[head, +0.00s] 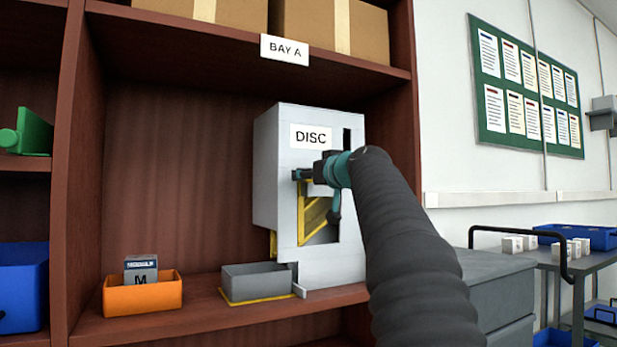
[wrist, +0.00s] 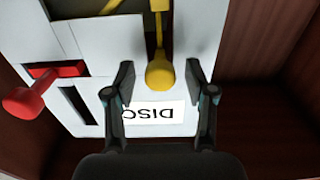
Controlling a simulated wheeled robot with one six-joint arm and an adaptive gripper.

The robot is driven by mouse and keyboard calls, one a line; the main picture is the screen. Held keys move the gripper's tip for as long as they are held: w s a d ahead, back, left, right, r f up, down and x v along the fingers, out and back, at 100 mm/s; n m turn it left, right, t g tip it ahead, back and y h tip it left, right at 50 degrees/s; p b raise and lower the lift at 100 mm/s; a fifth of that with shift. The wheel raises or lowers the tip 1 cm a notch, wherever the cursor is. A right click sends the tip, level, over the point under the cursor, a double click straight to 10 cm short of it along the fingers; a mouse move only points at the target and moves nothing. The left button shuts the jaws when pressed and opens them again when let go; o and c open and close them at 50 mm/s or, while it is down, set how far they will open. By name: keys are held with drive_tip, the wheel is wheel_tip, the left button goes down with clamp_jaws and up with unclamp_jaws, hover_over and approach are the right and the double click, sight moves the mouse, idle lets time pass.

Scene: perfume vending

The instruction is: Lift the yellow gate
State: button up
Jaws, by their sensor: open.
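A pale grey dispenser (head: 277,180) labelled DISC stands on the shelf. The yellow gate (head: 312,215) shows in its front opening in the head view, partly hidden by my gripper and arm. In the wrist view a yellow stem with a rounded knob (wrist: 159,73) sticks out from the dispenser's face. My gripper (head: 302,175) is at the dispenser's front, just below the label. In the wrist view its fingers (wrist: 159,80) are open, one on each side of the knob, with gaps between; nothing is gripped.
A red lever (wrist: 25,98) sticks out beside a slot in the wrist view. A grey tray (head: 258,283) sits below the dispenser. An orange bin (head: 143,296) holding a box marked M stands to its left. Shelf walls (head: 85,170) flank the bay.

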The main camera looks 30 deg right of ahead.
drive_tip(key=s, duration=1.1)
drive_tip(key=shift+s+d, duration=0.15)
drive_tip(key=shift+s, duration=0.05)
drive_tip(key=s+a+f+m+g+h, duration=0.2)
drive_tip(key=f+m+g, duration=0.45)
drive_tip(key=f, duration=1.85)
drive_tip(key=s+a+f+n+g+p, duration=0.2)
drive_tip(key=s+a+f+n+g, duration=0.1)
drive_tip(key=s+a+f, duration=0.6)
drive_tip(key=s+a+f+n+g+y+p, duration=0.1)
drive_tip(key=s+a+f+n+g+p, duration=0.1)
drive_tip(key=s+a+f, duration=0.6)
drive_tip(key=s+f+n+g, duration=0.1)
drive_tip(key=s+f, duration=0.2)
drive_tip(key=s, duration=0.4)
drive_tip(key=shift+a+f, duration=0.35)
drive_tip(key=shift+a, duration=0.05)
